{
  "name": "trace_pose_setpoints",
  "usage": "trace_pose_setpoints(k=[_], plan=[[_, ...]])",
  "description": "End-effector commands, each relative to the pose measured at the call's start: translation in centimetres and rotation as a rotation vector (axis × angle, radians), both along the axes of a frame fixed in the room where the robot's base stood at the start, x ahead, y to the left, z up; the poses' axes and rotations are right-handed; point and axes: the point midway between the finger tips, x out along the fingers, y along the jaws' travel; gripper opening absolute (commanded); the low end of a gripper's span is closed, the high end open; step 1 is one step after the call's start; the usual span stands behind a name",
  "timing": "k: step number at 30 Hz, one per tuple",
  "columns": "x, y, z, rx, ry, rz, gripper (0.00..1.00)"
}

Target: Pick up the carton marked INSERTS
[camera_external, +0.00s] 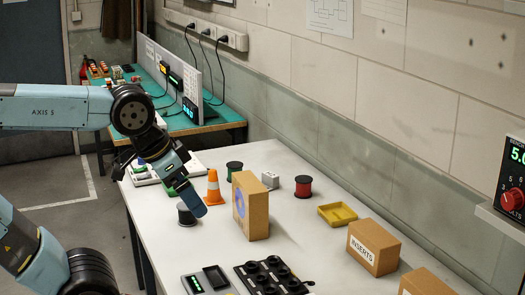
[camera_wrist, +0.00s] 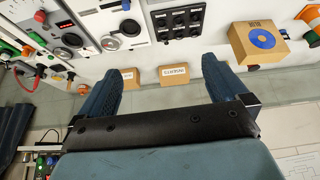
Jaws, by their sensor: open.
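The INSERTS carton (camera_external: 373,247) is a brown box with a white label, standing on the white bench at the right of the external view. In the wrist view the INSERTS carton (camera_wrist: 174,76) appears small and distant, between the two fingers. My gripper (camera_wrist: 165,68) is open and empty, its blue fingers spread wide. In the external view my gripper (camera_external: 190,192) is above the bench, well to the left of the INSERTS carton. A taller carton with a blue disc (camera_external: 257,210) stands between them.
Another carton (camera_external: 425,283) is cut off at the lower right. A yellow tray (camera_external: 337,214), a red spool (camera_external: 303,187) and an orange cone (camera_external: 213,188) stand on the bench. A black socket block (camera_external: 270,277) lies at the front. The wall runs behind.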

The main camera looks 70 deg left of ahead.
Motion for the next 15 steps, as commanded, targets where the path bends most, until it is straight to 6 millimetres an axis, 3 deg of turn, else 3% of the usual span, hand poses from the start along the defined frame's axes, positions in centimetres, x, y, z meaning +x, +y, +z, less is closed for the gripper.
trace_pose_setpoints(k=[5, 15], plan=[[2.6, -0.2, 0.6, -0.081, 0.068, 0.085, 1.00], [9.9, -0.5, 1.6, -0.304, 0.241, 0.322, 1.00]])
